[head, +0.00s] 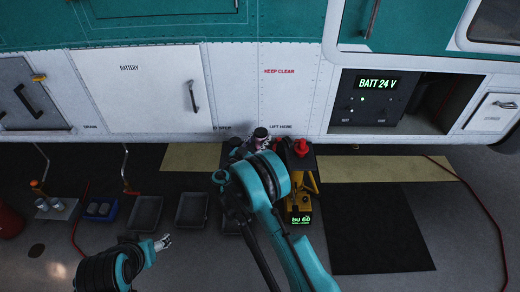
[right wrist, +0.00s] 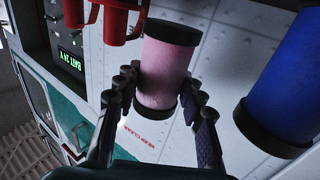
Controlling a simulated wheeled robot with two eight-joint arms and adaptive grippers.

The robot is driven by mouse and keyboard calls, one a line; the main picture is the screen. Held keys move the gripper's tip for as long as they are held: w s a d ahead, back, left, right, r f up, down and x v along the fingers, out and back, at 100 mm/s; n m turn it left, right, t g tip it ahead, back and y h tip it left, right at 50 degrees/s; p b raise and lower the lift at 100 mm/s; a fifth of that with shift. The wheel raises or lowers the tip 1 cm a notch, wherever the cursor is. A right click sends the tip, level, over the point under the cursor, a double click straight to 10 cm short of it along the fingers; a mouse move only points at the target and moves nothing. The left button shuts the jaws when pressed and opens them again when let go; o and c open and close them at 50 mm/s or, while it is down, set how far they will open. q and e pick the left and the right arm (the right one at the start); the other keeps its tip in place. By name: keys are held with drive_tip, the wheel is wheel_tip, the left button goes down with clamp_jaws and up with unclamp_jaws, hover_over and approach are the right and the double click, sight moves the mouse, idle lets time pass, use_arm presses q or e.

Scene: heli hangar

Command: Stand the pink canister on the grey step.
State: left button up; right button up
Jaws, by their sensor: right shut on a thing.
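The pink canister (right wrist: 168,70), with black end caps, is between the fingers of my right gripper (right wrist: 160,76) in the right wrist view. The gripper is shut on its side. In the head view the pink canister (head: 262,144) shows only in part behind my right arm, close to the white panel. My left gripper (head: 163,242) is low and left of it, over the floor; its fingers are too small to judge. I cannot make out the grey step for certain; my right arm covers much of the area below the panel.
A blue canister (right wrist: 283,85) stands right of the pink one in the right wrist view. A red object (right wrist: 105,18) is at its upper left. In the head view a yellow device (head: 302,192) stands right of my arm. Grey trays (head: 146,213) lie on the floor at left.

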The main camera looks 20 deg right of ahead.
sight(257, 148)
wheel_tip(257, 148, down, 4)
drive_tip(key=shift+w+f+b, duration=0.15)
drive_tip(key=shift+b, duration=0.95)
drive_tip(key=o, duration=1.2)
drive_tip(key=shift+o, duration=0.2)
